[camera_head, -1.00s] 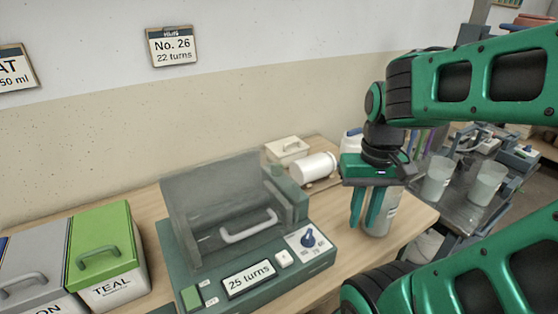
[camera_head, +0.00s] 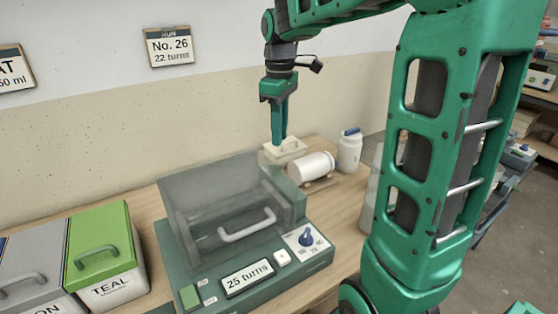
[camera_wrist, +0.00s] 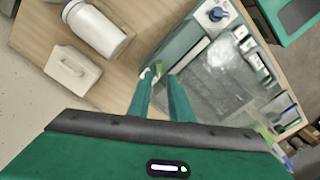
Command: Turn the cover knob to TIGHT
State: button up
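The cover knob (camera_head: 306,237) is a blue pointer knob on a white plate at the front right of a dark green machine (camera_head: 183,262). Small labels ring it, but I cannot read them or tell its setting. It also shows at the top of the wrist view (camera_wrist: 217,14). The machine's clear cover (camera_head: 215,188) has a light grey handle (camera_head: 247,226). My gripper (camera_head: 280,141) points down behind the machine's right rear, above and apart from the knob. In the wrist view its two fingers (camera_wrist: 160,76) stand apart with nothing between them.
A cream lidded box (camera_head: 284,150), a white jar lying on its side (camera_head: 311,167) and an upright white jar (camera_head: 349,152) are near my gripper. The machine's display (camera_head: 248,279) reads 25 turns.

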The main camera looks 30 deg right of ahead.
aim_at(280, 165)
notch_tip(280, 165, down, 9)
dwell(0.4)
